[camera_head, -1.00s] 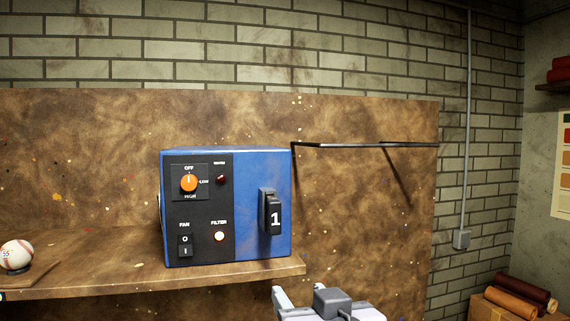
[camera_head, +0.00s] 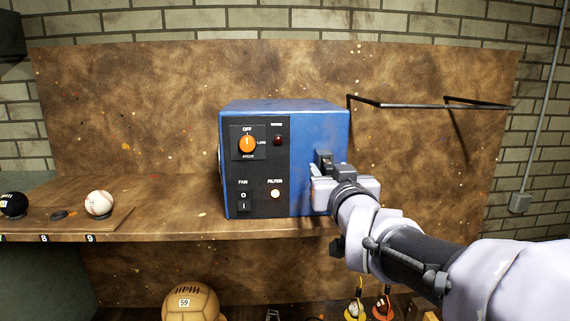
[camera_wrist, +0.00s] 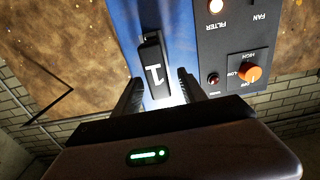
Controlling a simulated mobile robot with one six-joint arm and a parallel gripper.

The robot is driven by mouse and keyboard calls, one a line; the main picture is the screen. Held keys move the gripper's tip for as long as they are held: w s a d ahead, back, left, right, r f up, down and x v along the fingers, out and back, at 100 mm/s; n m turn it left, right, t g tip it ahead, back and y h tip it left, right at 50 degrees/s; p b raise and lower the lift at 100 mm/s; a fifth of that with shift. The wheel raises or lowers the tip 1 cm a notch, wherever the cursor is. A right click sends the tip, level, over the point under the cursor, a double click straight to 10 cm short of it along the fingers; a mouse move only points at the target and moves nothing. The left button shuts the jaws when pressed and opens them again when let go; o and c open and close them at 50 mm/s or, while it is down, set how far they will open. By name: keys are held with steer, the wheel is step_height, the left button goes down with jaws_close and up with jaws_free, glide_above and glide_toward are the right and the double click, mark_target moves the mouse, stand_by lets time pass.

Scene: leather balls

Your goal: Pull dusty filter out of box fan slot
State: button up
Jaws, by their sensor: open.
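The blue box fan unit (camera_head: 312,125) stands on a wooden shelf, with a black control panel on the left of its front. A dark handle marked 1 (camera_wrist: 155,72) sticks out of the blue front; its top shows in the head view (camera_head: 324,158). The filter itself is hidden inside. My gripper (camera_wrist: 159,80) is open at the blue front, one finger on each side of the handle, with gaps visible in the wrist view. In the head view, my gripper (camera_head: 328,180) covers the handle's lower part.
The panel has an orange knob (camera_head: 247,144), a fan switch (camera_head: 243,201) and a lit filter light (camera_head: 275,194). A baseball (camera_head: 99,203) sits left on the shelf (camera_head: 180,226). A black wall bracket (camera_head: 430,105) juts out at right. A brown ball (camera_head: 190,303) lies below.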

steer(key=shift+w, duration=0.45)
steer(key=shift+s, duration=0.15)
jaws_close()
steer(key=s+b, duration=0.3)
steer(key=s, duration=0.4)
steer(key=shift+s+b, duration=0.4)
stand_by(0.4)
